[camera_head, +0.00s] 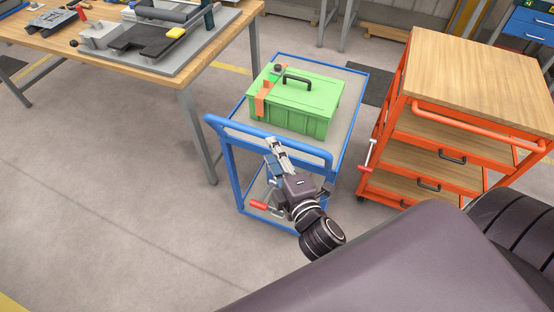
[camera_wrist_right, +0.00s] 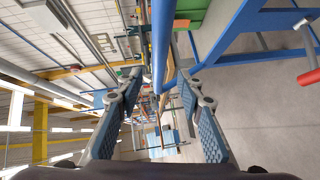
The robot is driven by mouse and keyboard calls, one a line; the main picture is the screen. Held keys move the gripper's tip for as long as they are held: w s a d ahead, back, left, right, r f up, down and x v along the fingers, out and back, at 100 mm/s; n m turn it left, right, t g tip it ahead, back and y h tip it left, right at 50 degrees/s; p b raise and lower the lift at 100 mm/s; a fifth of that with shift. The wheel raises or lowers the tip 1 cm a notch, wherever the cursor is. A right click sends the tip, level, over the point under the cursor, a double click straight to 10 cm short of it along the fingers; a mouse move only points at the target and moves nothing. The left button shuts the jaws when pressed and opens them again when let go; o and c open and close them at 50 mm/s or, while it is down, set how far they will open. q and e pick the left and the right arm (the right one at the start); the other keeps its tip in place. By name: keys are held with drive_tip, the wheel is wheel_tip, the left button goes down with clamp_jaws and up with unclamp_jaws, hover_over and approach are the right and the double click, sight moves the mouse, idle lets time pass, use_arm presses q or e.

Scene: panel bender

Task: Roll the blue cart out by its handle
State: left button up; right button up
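The blue cart (camera_head: 350,100) stands in the middle of the head view, with its raised tubular handle (camera_head: 235,127) along the near side. My right gripper (camera_head: 277,152) is at the middle of the handle, its fingers pointing at the bar. In the wrist view the fingers (camera_wrist_right: 160,84) are spread, and the blue handle bar (camera_wrist_right: 163,35) runs between or just beyond their tips. I cannot tell whether either finger touches it. My left gripper is not in view.
A green toolbox (camera_head: 310,107) with a black handle sits on the cart's top. An orange cart (camera_head: 470,118) with wooden shelves stands close on the right. A wooden workbench (camera_head: 70,45) with fixtures is at the left. The floor at the near left is clear.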

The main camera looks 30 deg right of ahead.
drive_tip(key=shift+s+a+r, duration=0.1)
drive_tip(key=shift+s+r, duration=0.1)
drive_tip(key=shift+s, duration=1.25)
drive_tip(key=s+a+f+m+g+y, duration=0.1)
drive_tip(key=s+f+m+g, duration=0.2)
drive_tip(key=f, duration=0.9)
drive_tip(key=s+a+f+m+g, duration=0.15)
drive_tip(key=s+f, duration=0.35)
drive_tip(key=f, duration=0.7)
drive_tip(key=s+a+f+m+g+y, duration=0.1)
drive_tip(key=s+f+m+g, duration=0.2)
drive_tip(key=f, duration=0.9)
drive_tip(key=s+d+f+m+g, duration=0.2)
drive_tip(key=s+d+f+g, duration=0.1)
drive_tip(key=s+f, duration=0.6)
drive_tip(key=s+d+f+m+g+b, duration=0.1)
drive_tip(key=s+d+f+m+g, duration=0.2)
drive_tip(key=s+f, duration=0.6)
drive_tip(key=s+g, duration=0.2)
drive_tip(key=s, duration=0.6)
drive_tip(key=shift+s+f+m+h, duration=0.15)
drive_tip(key=shift+s+m+h, duration=0.1)
drive_tip(key=shift+m+h, duration=0.15)
